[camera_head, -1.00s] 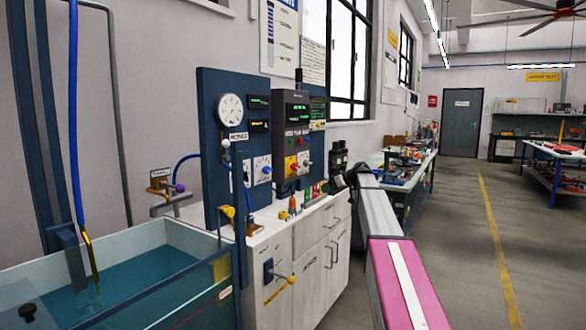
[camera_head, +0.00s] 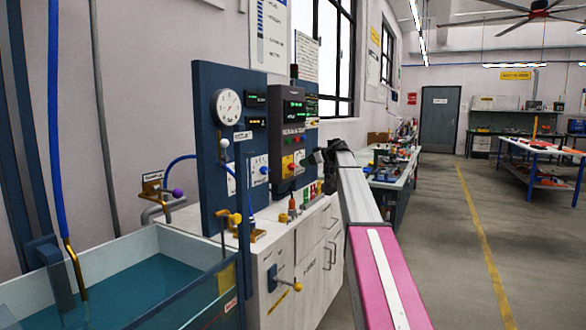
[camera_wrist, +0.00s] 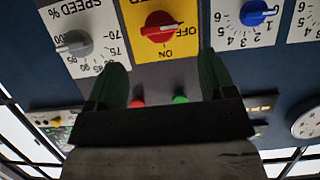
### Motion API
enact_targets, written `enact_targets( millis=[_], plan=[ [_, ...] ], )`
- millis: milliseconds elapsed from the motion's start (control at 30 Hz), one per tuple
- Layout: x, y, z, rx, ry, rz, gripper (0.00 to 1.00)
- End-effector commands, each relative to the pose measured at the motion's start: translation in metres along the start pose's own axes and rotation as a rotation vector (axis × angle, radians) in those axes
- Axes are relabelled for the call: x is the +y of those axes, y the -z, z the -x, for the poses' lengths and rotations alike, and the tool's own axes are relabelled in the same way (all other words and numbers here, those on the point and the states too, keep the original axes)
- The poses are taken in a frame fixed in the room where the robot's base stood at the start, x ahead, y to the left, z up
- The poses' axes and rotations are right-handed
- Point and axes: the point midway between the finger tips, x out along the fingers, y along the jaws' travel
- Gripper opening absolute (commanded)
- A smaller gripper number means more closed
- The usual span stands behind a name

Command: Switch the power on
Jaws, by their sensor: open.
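The power switch is a red rotary knob (camera_wrist: 160,27) on a yellow plate (camera_wrist: 187,47) marked OFF and ON, seen upside down in the wrist view. The knob's pale-marked end points right, towards OFF. In the head view the yellow plate (camera_head: 288,164) is on the dark grey control box (camera_head: 287,120). My gripper (camera_wrist: 162,78) is open and empty, its dark green fingers spread, with the knob beyond and between their tips. No contact with the knob shows. In the head view my gripper (camera_head: 328,165) is at the panel's right side, its fingers hard to make out.
A grey speed knob (camera_wrist: 74,43) and a blue knob (camera_wrist: 256,12) flank the switch. Red (camera_wrist: 137,103) and green (camera_wrist: 180,99) buttons sit near my fingers. The water tank (camera_head: 130,275) and yellow-ended valve handle (camera_head: 286,283) are left and below. The right floor is open.

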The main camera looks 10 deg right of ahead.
Motion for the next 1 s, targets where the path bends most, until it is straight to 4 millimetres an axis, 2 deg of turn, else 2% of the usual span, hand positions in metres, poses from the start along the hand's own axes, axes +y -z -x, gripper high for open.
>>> enact_targets(
  millis=[100, 400, 567, 800, 833, 967, 1000],
  plan=[
    [0.001, 0.0, -0.022, -0.001, 0.002, 0.0, 0.77],
    [0.001, 0.0, -0.072, 0.0, 0.001, 0.0, 0.77],
    [0.0, 0.0, -0.083, 0.0, 0.0, -0.001, 0.77],
    [0.0, 0.0, -0.084, 0.0, 0.0, 0.0, 0.77],
    [0.0, 0.0, -0.084, 0.0, 0.0, 0.0, 0.7],
    [0.0, 0.0, -0.084, 0.0, 0.0, 0.0, 0.28],
    [0.0, 0.0, -0.084, 0.0, 0.0, 0.0, 0.27]
  ],
)
